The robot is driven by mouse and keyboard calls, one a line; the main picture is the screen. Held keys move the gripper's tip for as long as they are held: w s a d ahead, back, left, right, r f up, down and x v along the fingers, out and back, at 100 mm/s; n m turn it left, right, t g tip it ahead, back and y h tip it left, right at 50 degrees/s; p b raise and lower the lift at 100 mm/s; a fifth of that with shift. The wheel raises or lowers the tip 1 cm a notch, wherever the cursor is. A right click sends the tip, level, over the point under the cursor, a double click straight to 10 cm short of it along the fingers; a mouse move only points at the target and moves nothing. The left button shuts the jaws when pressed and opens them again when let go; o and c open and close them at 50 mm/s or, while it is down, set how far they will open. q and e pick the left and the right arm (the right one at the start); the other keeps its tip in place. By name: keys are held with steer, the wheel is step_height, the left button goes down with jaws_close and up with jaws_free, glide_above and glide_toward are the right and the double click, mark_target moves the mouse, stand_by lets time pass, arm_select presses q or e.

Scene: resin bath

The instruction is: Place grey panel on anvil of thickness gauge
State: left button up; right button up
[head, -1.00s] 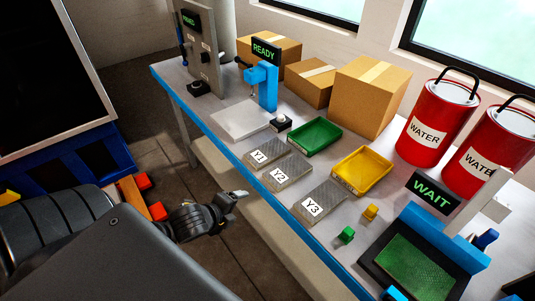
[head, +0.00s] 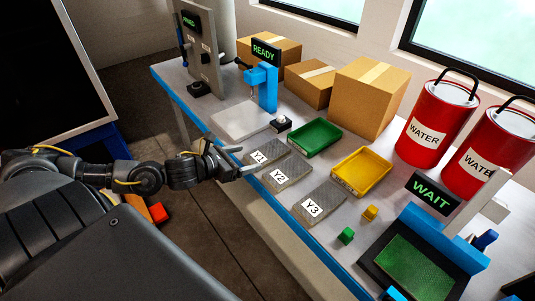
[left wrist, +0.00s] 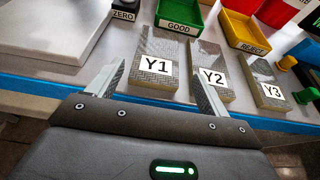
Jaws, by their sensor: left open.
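Three grey panels lie in a row near the table's front edge, labelled Y1 (head: 266,151), Y2 (head: 290,170) and Y3 (head: 323,200). The left wrist view also shows Y1 (left wrist: 158,46), Y2 (left wrist: 208,60) and Y3 (left wrist: 262,75). The thickness gauge (head: 268,90) is a blue stand with a READY display, and a flat white plate (head: 242,119) lies at its foot. My left gripper (head: 243,161) is open and empty at the table's front edge, beside Y1. In the left wrist view its fingers (left wrist: 160,76) point toward Y1, apart from it. My right gripper is out of view.
A black ZERO box (left wrist: 122,15) stands between the plate and the green GOOD tray (head: 315,137). A yellow REJECT tray (head: 362,170) stands behind Y3. Boxes and red water drums line the back.

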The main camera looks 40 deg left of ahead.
mark_target(268, 152)
arm_select(q)
steer(key=shift+x, duration=1.5)
steer(key=shift+w+p, duration=0.15)
steer(key=shift+p, duration=0.2)
steer(key=p+x, duration=0.1)
steer(key=x, duration=0.3)
steer(key=shift+w+f+p, duration=0.1)
steer(key=shift+w+p, duration=0.15)
steer(key=shift+p, duration=0.05)
steer(key=shift+w+f, duration=0.2)
steer(key=shift+s, duration=0.1)
steer(key=shift+c, duration=0.5)
steer(key=c, duration=0.8)
steer(key=shift+r, duration=0.1)
